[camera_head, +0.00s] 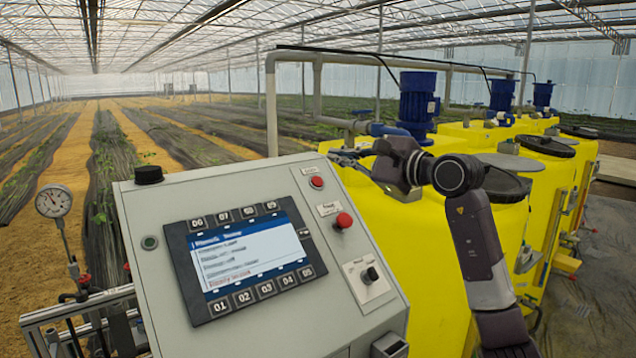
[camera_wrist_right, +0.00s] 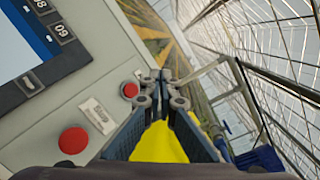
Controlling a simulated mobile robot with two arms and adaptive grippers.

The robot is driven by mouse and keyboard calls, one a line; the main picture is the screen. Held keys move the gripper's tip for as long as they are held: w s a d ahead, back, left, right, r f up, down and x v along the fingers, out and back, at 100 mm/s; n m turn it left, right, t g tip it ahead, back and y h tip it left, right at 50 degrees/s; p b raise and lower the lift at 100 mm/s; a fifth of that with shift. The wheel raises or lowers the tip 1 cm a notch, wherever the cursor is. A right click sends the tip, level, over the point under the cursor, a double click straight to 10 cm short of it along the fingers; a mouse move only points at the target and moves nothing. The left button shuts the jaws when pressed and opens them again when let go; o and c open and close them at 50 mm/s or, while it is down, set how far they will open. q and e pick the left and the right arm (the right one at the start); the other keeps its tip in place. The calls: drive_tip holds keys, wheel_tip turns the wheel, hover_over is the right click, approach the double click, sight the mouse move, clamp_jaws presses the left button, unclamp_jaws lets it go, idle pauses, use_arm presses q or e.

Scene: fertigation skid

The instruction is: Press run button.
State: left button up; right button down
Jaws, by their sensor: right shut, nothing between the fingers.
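A sloped grey control panel (camera_head: 255,178) stands in front of me. It carries a small red button (camera_head: 317,182) at the top right, a larger red mushroom button (camera_head: 343,220) below it, and a small dark green button (camera_head: 149,243) at the left. I cannot read which one is labelled run. My right gripper (camera_head: 342,156) is shut and empty, just beyond the panel's upper right edge. In the right wrist view its fingertips (camera_wrist_right: 161,80) show right of the small red button (camera_wrist_right: 130,90), apparently apart from it; the larger red button (camera_wrist_right: 73,140) is lower left.
A display with keys (camera_head: 245,262) fills the panel's middle. A black knob (camera_head: 371,274) sits at its lower right, and a black cap (camera_head: 148,174) on its top left corner. Yellow tanks (camera_head: 440,230) with blue motors (camera_head: 418,103) stand behind my right arm. A gauge (camera_head: 54,201) is at the left.

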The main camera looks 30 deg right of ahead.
sight(317, 181)
drive_tip(key=w+f, duration=0.2)
drive_tip(key=w+f+b, duration=0.1)
drive_tip(key=w+f, duration=0.1)
drive_tip(key=f, duration=0.1)
drive_tip(key=shift+w+a, duration=0.15)
drive_tip(key=shift+w, duration=0.1)
drive_tip(key=shift+w+f, duration=0.1)
idle(1.2)
drive_tip(key=shift+w+f+b, duration=0.2)
drive_tip(key=shift+w+b, duration=0.05)
drive_tip(key=shift+b, duration=0.05)
drive_tip(key=shift+w+a+f, duration=0.1)
drive_tip(key=shift+w+f, duration=0.1)
drive_tip(key=shift+f, duration=0.15)
idle(0.7)
drive_tip(key=shift+r, duration=0.15)
drive_tip(key=shift+s+r, duration=0.45)
drive_tip(key=shift+s, duration=0.05)
idle(0.4)
